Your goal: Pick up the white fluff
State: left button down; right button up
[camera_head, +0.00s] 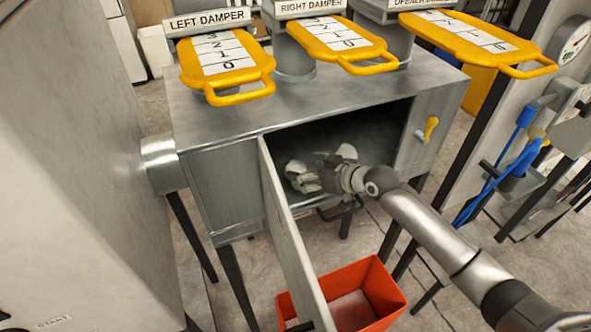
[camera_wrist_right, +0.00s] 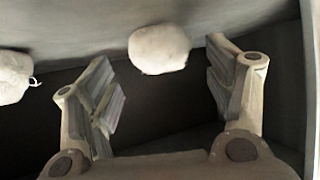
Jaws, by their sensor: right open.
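My right gripper (camera_head: 308,180) reaches into the open metal cabinet in the head view. In the right wrist view my right gripper (camera_wrist_right: 160,68) is open, its two fingers spread apart. One round white fluff (camera_wrist_right: 160,49) shows between and just beyond the fingertips, with a gap on each side. A second white fluff (camera_wrist_right: 13,77) lies off to the left, outside the fingers, cut by the picture's edge. In the head view a white fluff (camera_head: 347,151) shows behind the gripper; pale shapes at the fingertips are hard to tell apart. My left gripper is not in view.
The cabinet (camera_head: 225,185) has its door (camera_head: 290,240) swung open toward me, left of my arm. An orange bin (camera_head: 385,290) stands below. Yellow-handled dampers (camera_head: 225,65) are above the cabinet. Blue-handled tools (camera_head: 510,160) hang at right.

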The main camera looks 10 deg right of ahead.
aim_at(297, 167)
jog(key=shift+w+a, duration=0.25)
jog(key=p+x, duration=0.2)
jog(key=x, duration=0.1)
jog(key=shift+w+a+r, duration=0.1)
jog(key=shift+w+a, duration=0.2)
jog(key=shift+a, duration=0.05)
jog(key=shift+w+a+f, duration=0.1)
jog(key=shift+w+f, duration=0.15)
jog(key=c, duration=1.1)
